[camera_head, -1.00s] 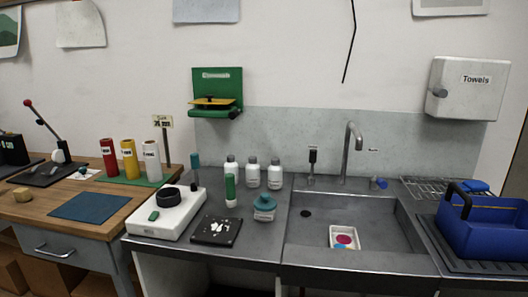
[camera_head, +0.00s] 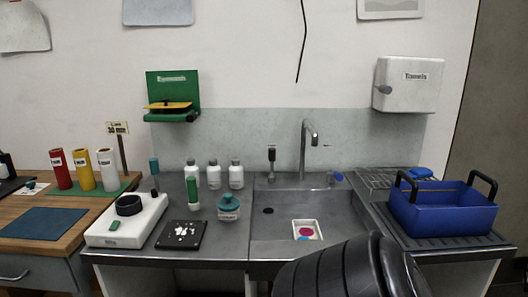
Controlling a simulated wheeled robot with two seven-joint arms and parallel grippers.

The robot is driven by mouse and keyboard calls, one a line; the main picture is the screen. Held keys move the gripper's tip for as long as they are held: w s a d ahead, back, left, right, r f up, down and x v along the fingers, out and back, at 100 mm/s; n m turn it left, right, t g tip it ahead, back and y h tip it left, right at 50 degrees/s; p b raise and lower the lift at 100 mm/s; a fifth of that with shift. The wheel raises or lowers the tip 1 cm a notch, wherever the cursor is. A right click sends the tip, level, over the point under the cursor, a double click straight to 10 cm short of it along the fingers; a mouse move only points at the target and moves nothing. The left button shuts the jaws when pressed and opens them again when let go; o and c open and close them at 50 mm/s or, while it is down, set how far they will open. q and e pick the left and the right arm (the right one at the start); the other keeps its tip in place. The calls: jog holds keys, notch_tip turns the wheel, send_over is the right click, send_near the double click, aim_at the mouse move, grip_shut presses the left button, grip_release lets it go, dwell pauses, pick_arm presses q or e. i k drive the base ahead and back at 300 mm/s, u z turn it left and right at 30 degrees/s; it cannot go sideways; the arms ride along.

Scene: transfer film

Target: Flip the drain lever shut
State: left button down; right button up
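The steel sink (camera_head: 345,208) is at the centre right, with a dark round drain hole (camera_head: 268,210) at its back left. A small upright lever with a black handle (camera_head: 271,155) stands behind the basin, left of the curved tap (camera_head: 304,150). It appears to be the drain lever, standing upright. A small blue knob (camera_head: 336,177) sits right of the tap. A white tray with pink and blue pieces (camera_head: 306,222) lies in the basin. Neither gripper shows. A black ribbed part of my arm covers the sink's front edge.
Several white bottles (camera_head: 213,174), a teal-lidded jar (camera_head: 228,207) and a black plate with white bits (camera_head: 180,233) stand left of the sink. A blue crate (camera_head: 442,218) stands on the right drainboard. A towel box (camera_head: 408,85) hangs above.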

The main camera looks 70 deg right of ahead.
aim_at(272, 151)
jog(key=k, duration=0.6)
jog(key=z, duration=2.95)
